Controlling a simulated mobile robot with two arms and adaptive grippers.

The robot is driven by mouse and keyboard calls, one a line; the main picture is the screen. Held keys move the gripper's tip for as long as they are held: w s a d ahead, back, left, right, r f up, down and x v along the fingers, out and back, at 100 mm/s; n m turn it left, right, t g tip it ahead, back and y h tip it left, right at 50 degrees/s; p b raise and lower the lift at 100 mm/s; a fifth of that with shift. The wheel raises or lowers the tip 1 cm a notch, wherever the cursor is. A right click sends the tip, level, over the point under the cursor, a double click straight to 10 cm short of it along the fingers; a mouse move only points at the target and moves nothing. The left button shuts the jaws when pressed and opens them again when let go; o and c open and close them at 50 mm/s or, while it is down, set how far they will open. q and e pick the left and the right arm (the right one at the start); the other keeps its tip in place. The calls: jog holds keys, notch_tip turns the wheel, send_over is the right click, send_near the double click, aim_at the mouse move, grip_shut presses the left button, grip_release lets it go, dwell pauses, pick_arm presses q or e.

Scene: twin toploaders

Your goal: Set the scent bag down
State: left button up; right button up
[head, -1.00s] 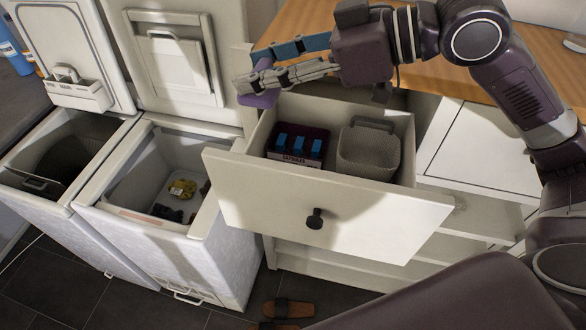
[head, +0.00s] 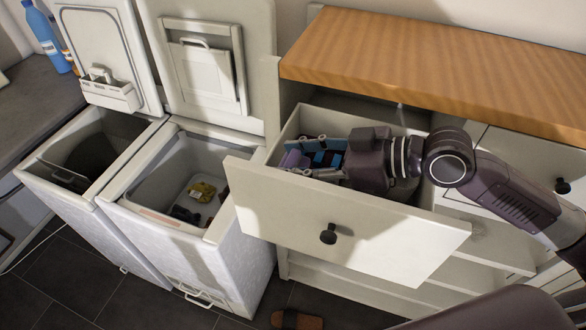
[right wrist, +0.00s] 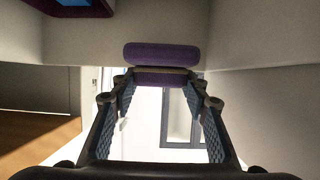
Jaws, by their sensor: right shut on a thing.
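The scent bag is a small purple pillow shape (head: 291,159) at the left end of the open drawer (head: 345,225). My right gripper (head: 300,162) reaches into the drawer from the right and is shut on the bag. In the right wrist view the bag (right wrist: 162,54) lies across the fingertips of the gripper (right wrist: 162,76), between pale drawer walls. I cannot tell whether the bag touches the drawer floor. My gripper and arm hide most of the drawer's contents. My left gripper is not in view.
Two toploaders stand left of the drawer with lids up; the nearer one (head: 190,265) has several small items inside. A wooden countertop (head: 440,65) lies behind the drawer. A dark-and-blue box corner (right wrist: 72,6) shows in the right wrist view. A brown slipper (head: 297,320) lies on the floor.

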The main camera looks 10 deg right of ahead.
notch_tip(320, 180, down, 4)
jog(key=shift+r, duration=0.15)
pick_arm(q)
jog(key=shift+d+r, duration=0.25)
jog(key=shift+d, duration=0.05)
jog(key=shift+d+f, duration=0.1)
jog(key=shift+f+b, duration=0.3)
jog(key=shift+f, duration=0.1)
pick_arm(e)
jog(key=shift+f, duration=0.6)
jog(key=o, duration=0.9)
